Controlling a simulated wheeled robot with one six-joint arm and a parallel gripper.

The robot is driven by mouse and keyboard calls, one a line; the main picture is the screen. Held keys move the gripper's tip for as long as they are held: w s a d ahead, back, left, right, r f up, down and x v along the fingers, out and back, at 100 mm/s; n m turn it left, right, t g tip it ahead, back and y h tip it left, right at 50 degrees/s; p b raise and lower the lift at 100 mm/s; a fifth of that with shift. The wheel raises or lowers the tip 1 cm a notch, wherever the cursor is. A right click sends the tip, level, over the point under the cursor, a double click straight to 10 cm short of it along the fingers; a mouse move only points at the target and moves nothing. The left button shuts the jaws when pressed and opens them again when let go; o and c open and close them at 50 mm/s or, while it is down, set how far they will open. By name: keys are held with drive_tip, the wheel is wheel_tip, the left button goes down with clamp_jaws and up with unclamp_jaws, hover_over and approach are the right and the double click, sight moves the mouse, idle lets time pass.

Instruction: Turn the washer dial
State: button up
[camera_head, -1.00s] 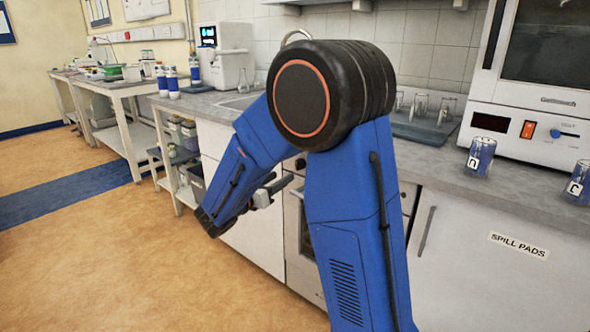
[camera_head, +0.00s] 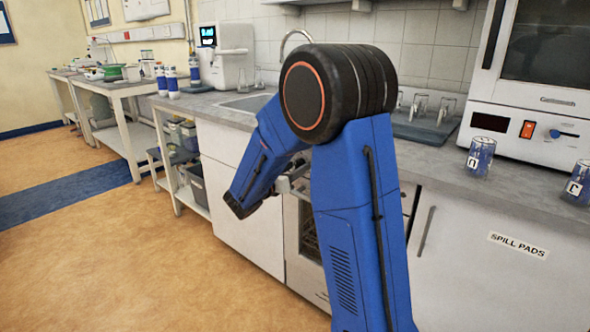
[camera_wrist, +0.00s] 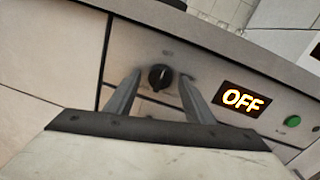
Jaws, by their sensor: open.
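The washer dial (camera_wrist: 160,77) is a round black knob on the grey front panel, seen in the wrist view. Its pointer stands close to upright in that tilted picture. A lit display (camera_wrist: 241,99) to its right reads OFF. My gripper (camera_wrist: 160,82) is open, with one finger on each side of the dial in the picture. I cannot tell whether the fingers touch it. In the head view my arm hides the dial and most of the washer (camera_head: 306,235), and my gripper (camera_head: 290,178) shows only partly behind the arm.
A green button (camera_wrist: 293,121) sits right of the display. The counter (camera_head: 450,165) runs above the washer, with labelled jars (camera_head: 481,157) and an oven-like appliance (camera_head: 530,120) at the right. A cabinet marked SPILL PADS (camera_head: 470,270) is beside my arm. The floor (camera_head: 130,270) at left is clear.

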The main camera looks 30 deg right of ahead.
drive_tip(key=c, duration=1.1)
drive_tip(key=shift+o, duration=0.2)
